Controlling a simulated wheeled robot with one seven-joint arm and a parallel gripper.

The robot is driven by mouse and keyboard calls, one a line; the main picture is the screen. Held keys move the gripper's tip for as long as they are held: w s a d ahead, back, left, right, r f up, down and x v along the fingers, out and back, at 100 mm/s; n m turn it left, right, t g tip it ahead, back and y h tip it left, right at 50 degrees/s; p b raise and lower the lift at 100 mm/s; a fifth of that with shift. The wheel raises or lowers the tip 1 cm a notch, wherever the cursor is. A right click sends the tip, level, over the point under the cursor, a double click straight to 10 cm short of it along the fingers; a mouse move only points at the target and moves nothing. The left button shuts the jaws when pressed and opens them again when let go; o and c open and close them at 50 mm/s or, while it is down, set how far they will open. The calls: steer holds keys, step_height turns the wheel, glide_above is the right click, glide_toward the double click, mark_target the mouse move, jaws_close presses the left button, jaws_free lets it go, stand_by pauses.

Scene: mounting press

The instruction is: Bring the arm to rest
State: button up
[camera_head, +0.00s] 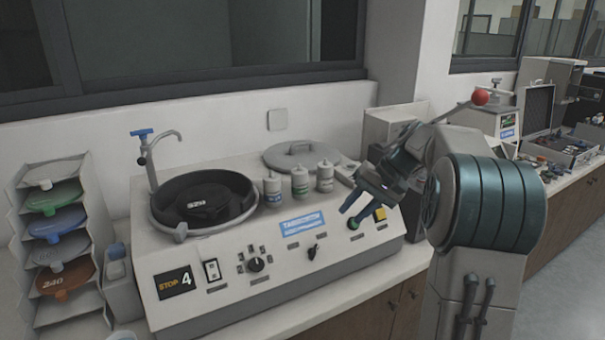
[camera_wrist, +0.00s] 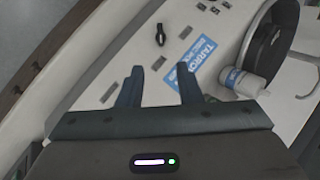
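My gripper (camera_head: 354,213) is in front of the right part of the grinding machine (camera_head: 225,290), above its sloped front panel. In the wrist view my gripper (camera_wrist: 160,82) shows two fingers spread apart with nothing between them. The panel's black knob (camera_wrist: 160,36) and the blue label (camera_wrist: 195,62) lie beyond the fingertips. My arm is bent and raised at the right of the head view. It hides part of the bench and of the machine's right end.
The machine has a black round bowl (camera_head: 203,203) with a tap (camera_head: 150,160). Several white bottles (camera_head: 300,183) and a grey lid (camera_head: 300,154) stand behind the panel. A rack of coloured discs (camera_head: 62,250) is at the left. More equipment (camera_head: 565,150) fills the bench at the right.

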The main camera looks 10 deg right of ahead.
steer(key=s+a+f+n+h, duration=0.1)
steer(key=s+a+f+h, duration=0.2)
steer(key=s, duration=1)
steer(key=s+a+f+n+t+h, duration=0.1)
steer(key=s+a+f+h, duration=0.2)
steer(key=s, duration=1.1)
steer(key=a+f, duration=0.1)
steer(key=a, duration=0.2)
steer(key=shift+a+n+h, duration=0.3)
steer(key=shift+h, duration=0.1)
steer(key=shift+s, duration=0.1)
